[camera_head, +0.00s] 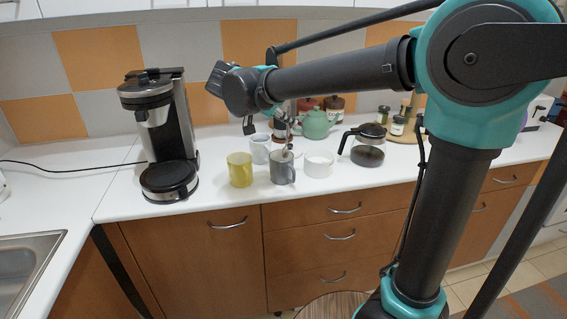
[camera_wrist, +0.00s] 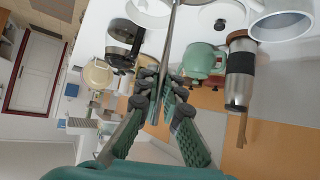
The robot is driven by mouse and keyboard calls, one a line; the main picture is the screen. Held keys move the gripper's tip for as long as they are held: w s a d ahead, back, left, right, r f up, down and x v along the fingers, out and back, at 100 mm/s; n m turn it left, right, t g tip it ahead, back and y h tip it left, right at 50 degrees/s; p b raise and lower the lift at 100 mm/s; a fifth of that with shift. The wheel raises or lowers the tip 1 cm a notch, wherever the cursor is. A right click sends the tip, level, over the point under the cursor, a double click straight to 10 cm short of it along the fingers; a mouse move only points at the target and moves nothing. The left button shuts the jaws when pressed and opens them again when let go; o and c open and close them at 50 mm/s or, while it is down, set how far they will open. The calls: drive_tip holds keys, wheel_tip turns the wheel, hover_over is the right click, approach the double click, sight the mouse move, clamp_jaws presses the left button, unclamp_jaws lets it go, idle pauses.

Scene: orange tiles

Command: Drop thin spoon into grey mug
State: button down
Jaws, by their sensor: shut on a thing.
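The grey mug (camera_head: 282,170) stands upright near the counter's front edge in the head view, between a yellow mug (camera_head: 240,170) and a white bowl (camera_head: 318,164). My gripper (camera_wrist: 160,98) is shut on the thin spoon (camera_wrist: 173,40), a slim metal shaft running up out of the wrist view. In the head view my gripper hangs down just above and behind the grey mug. The spoon's far end is cut off in the wrist view, and I cannot tell whether it is inside the mug.
A white mug (camera_head: 259,147) stands behind the grey one. A green teapot (camera_head: 317,124) and a steel tumbler (camera_wrist: 240,75) are close behind my gripper. A glass coffee pot (camera_head: 367,150) stands to the right, a coffee maker (camera_head: 165,140) to the left.

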wheel_tip(320, 180, down, 7)
drive_tip(key=shift+w+r, duration=0.2)
drive_tip(key=shift+w, duration=0.2)
idle(0.4)
drive_tip(key=c, duration=1.6)
unclamp_jaws()
